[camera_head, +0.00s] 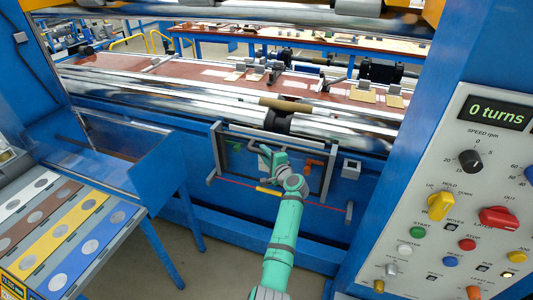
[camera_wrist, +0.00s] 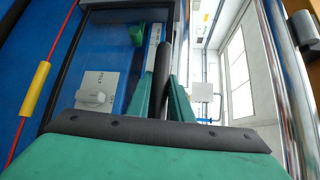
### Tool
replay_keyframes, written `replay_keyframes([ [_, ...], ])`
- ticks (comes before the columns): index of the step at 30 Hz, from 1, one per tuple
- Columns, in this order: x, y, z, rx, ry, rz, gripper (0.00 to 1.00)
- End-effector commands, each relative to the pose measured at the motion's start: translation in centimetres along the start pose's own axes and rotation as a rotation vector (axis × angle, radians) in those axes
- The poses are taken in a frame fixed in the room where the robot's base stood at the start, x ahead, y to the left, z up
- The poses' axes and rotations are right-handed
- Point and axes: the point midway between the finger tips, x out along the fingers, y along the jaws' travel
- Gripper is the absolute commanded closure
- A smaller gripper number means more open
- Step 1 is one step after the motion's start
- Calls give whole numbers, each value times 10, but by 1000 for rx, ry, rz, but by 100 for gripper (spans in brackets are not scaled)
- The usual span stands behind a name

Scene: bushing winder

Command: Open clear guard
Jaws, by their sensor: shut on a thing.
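The clear guard (camera_head: 329,178) is a see-through panel with a dark frame, on the front of the blue machine in the middle of the head view. My green gripper (camera_head: 267,152) is in front of it, near its upper middle. In the wrist view my gripper (camera_wrist: 163,95) is shut on a dark bar (camera_wrist: 166,55), which runs between the two green fingers. The bar looks like part of the guard, but its join to the frame is hidden. My wrist and fingers cover part of the guard.
A red cord with a yellow sleeve (camera_head: 268,190) runs low across the front. A white switch box (camera_head: 351,168) is right of the guard. Shiny rollers (camera_head: 200,95) lie above. A control panel (camera_head: 455,200) stands at right, a sloped tray rack (camera_head: 70,225) at left.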

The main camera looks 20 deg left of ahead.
Motion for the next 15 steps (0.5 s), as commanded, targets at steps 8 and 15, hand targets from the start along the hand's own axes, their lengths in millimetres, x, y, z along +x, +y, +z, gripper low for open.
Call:
replay_keyframes([
  [8, 0, -2, -2, -1, 4, -3, 62],
  [15, -6, -2, -2, 0, 4, -3, 62],
])
